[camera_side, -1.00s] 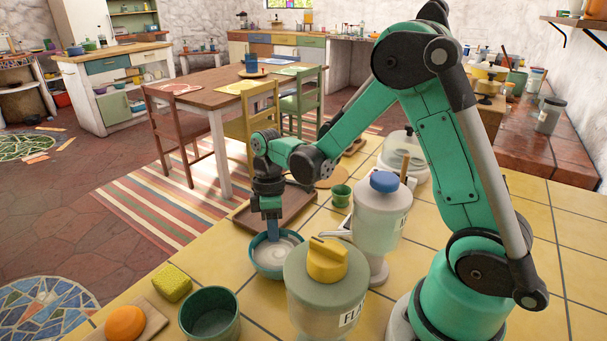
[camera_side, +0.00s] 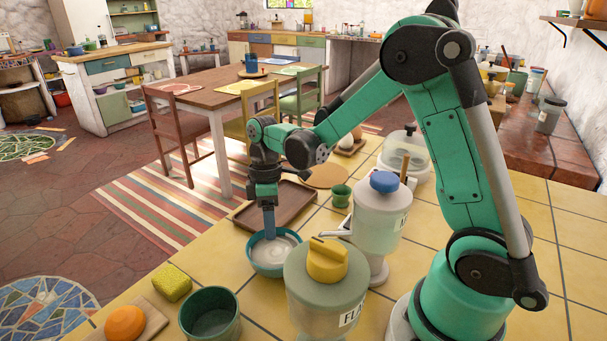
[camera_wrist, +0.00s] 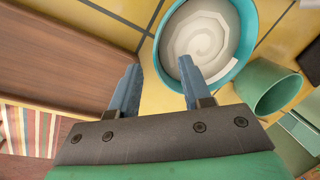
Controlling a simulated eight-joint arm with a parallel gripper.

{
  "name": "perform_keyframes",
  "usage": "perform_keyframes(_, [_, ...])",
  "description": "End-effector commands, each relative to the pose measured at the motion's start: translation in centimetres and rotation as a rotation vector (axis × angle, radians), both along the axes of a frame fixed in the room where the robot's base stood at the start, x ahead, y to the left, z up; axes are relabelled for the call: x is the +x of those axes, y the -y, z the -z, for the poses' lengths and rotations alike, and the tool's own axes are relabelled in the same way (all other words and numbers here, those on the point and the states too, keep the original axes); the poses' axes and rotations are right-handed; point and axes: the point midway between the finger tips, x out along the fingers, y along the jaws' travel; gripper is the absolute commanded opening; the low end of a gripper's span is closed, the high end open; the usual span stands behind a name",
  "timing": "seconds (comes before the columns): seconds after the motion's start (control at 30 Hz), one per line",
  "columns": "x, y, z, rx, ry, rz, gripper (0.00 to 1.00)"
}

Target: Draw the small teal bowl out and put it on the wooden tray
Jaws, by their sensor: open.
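The small teal bowl (camera_side: 262,268) has a pale interior with a spiral pattern and stands upright on the yellow tiles, between the wooden tray and the yellow-lidded jar. It also shows in the wrist view (camera_wrist: 240,66). My gripper (camera_side: 269,236) points down at the bowl in the side view. I cannot tell whether either touches. The brown wooden tray (camera_side: 277,206) lies empty just behind the bowl, at left in the wrist view (camera_wrist: 65,50).
The yellow-lidded jar (camera_side: 327,290) stands close in front of the bowl. A blue-lidded jar (camera_side: 376,222) and a green cup (camera_side: 341,196) are to its right. A green pot (camera_side: 210,318), yellow sponge (camera_side: 172,283) and orange fruit (camera_side: 125,323) are front left.

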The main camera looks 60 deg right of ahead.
Motion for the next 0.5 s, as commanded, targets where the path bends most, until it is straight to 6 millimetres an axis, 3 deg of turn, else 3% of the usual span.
perform_keyframes(0.23, [0.4, 0.5, -3.0, 0.001, -0.001, 0.001, 0.43])
perform_keyframes(0.5, [0.5, 0.6, -3.5, 0.001, -0.001, 0.001, 0.43])
